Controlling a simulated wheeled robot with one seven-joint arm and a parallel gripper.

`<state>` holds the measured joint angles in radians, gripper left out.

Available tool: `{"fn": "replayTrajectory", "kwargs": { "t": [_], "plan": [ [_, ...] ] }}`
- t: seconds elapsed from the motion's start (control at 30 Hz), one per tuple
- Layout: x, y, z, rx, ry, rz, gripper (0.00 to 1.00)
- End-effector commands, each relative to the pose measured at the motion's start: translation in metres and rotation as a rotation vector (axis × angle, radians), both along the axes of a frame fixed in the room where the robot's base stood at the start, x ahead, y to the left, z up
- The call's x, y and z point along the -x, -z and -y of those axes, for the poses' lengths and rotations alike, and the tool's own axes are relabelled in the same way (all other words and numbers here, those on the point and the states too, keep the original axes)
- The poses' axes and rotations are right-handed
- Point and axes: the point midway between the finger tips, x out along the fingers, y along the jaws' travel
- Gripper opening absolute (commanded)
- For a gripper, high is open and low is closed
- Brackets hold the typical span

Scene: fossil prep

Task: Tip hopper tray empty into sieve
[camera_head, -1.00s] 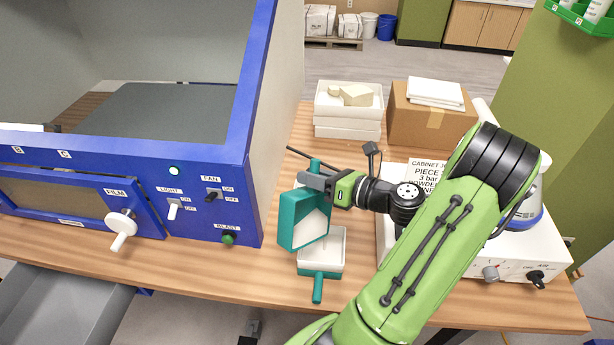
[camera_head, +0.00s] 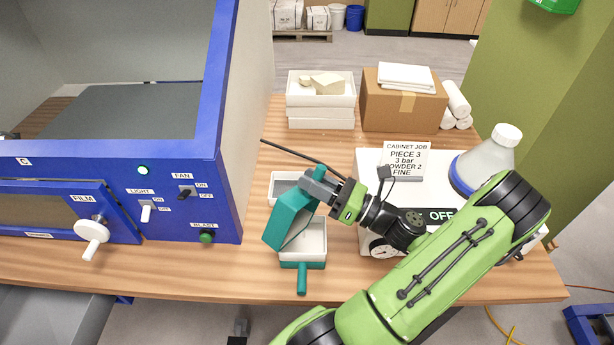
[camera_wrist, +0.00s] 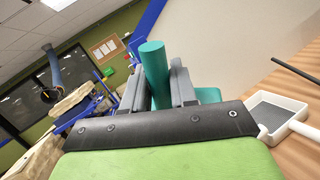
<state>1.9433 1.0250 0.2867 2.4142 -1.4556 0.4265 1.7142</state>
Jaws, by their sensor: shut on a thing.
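My gripper (camera_head: 324,188) is shut on the teal handle (camera_head: 319,171) of a teal tray (camera_head: 288,218). It holds the tray strongly tilted, with its pale open side facing down and to the right. Below it on the bench stands a white-walled box (camera_head: 316,238) with a teal front and handle (camera_head: 302,279). The raised tray hides part of this box. A white-rimmed pan with a grey bottom, sieve-like (camera_head: 283,187), lies behind the tray; it also shows in the wrist view (camera_wrist: 279,113). I cannot see any contents falling or left in the tray.
The blue cabinet (camera_head: 228,160) stands close on the left. A white control unit (camera_head: 372,165) and a white bottle (camera_head: 485,160) are on the right. White stacked trays (camera_head: 320,115) and a cardboard box (camera_head: 400,108) stand behind. The front bench strip (camera_head: 200,262) is clear.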

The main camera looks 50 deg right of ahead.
Motion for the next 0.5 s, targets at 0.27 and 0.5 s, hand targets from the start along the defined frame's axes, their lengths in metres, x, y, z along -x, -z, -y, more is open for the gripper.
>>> {"fn": "replayTrajectory", "kwargs": {
  "t": [0.27,0.5],
  "plan": [
    [0.019,0.004,0.002,-0.006,0.005,0.115,0.0],
    [0.032,0.006,0.001,-0.008,0.002,0.19,0.0]
  ]
}}
